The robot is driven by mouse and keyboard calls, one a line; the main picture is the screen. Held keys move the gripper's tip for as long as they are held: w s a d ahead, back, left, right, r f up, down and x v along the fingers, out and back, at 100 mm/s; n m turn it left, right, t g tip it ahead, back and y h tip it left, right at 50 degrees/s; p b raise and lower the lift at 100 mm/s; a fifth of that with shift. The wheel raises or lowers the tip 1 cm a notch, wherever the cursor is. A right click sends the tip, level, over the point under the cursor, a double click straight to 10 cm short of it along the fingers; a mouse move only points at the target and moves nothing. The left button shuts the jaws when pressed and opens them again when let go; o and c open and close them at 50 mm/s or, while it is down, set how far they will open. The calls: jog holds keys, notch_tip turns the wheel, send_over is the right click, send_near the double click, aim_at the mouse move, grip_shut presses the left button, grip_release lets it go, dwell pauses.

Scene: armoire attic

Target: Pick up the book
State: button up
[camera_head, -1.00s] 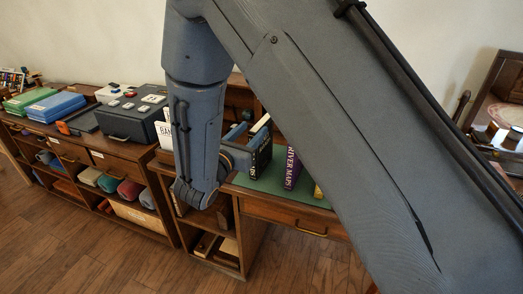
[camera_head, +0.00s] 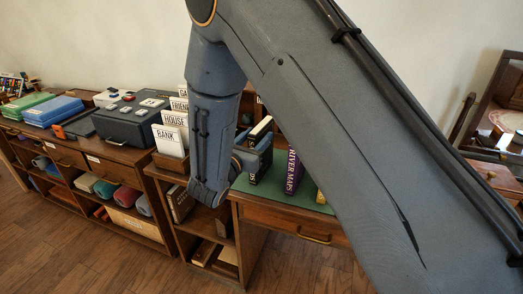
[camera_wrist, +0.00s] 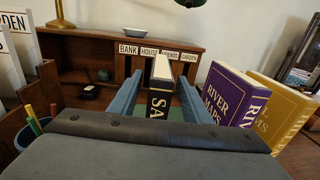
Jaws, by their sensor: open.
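A black book (camera_wrist: 158,98) with pale lettering starting "SA" stands upright between the two blue-grey fingers of my gripper (camera_wrist: 160,82) in the wrist view. The fingers are open, one on each side of the book, with a gap visible on the right; contact on the left is unclear. In the head view the black book (camera_head: 262,166) is partly hidden by my gripper (camera_head: 256,147). A purple "River Maps" book (camera_wrist: 232,98) and a yellow book (camera_wrist: 283,112) stand to its right. The purple book (camera_head: 293,172) also shows in the head view.
The books stand on a green-topped desk (camera_head: 310,197). Behind are labelled compartments (camera_wrist: 160,50) and a small bowl (camera_wrist: 136,31). A cup of pencils (camera_wrist: 30,130) and upright cards (camera_wrist: 12,65) stand left. A dark case (camera_head: 130,124) sits on the left cabinet.

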jog(key=x, duration=0.3)
jog(key=shift+w+p, duration=0.2)
jog(key=shift+p, duration=0.15)
grip_shut()
jog(key=shift+r, duration=0.1)
